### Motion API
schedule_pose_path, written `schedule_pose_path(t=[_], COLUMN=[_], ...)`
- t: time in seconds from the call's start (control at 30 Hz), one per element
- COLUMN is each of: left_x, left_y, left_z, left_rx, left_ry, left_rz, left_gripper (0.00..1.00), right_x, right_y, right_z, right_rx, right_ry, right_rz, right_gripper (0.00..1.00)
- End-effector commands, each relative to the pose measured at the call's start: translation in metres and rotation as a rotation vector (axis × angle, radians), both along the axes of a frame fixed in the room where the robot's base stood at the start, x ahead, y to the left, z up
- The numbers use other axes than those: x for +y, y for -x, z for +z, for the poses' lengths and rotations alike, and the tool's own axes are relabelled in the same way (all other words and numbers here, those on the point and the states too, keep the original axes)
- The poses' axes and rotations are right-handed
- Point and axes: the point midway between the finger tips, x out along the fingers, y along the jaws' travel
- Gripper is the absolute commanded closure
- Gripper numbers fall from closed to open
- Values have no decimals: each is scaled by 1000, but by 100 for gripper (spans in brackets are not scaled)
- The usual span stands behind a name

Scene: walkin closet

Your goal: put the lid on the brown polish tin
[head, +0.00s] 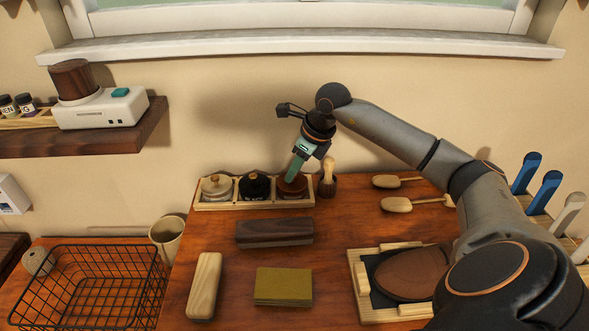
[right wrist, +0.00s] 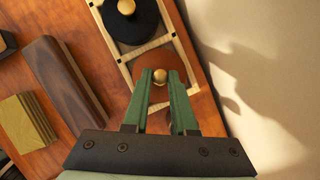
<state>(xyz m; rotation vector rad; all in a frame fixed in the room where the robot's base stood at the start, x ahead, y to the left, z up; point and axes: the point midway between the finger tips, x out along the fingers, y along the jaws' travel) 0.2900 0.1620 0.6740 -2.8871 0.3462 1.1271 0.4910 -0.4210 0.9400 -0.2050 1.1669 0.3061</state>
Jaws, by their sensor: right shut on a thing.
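The brown polish tin (head: 293,188) stands in the right compartment of a pale wooden rack (head: 253,203). My right gripper (head: 291,177) points down over it, its green fingers shut on the round brass knob of the brown lid. In the right wrist view the knob (right wrist: 159,77) sits between the fingertips, with the brown lid (right wrist: 156,60) beneath it, lined up with the compartment. The lid is at the tin's top; whether it is fully seated cannot be told. My left gripper is not in view.
A black tin (head: 255,187) and a cream tin (head: 216,188), both with knobbed lids, fill the other compartments. A small upright brush (head: 327,178) stands close right of the rack. A dark brown block (head: 274,233) lies in front. The wall is close behind.

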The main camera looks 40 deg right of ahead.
Motion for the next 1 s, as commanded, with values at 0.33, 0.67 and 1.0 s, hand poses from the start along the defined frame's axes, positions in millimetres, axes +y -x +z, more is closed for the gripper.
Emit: schedule_pose_path(t=[0.33,0.67,1.0], left_x=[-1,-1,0], left_y=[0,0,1], left_z=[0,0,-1], left_rx=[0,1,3], left_ry=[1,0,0], left_rz=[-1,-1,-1], left_gripper=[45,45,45], right_x=[0,0,0], right_y=[0,0,0], right_z=[0,0,0], right_rx=[0,0,0], right_ry=[0,0,0], right_rz=[0,0,0], right_gripper=[73,40,18])
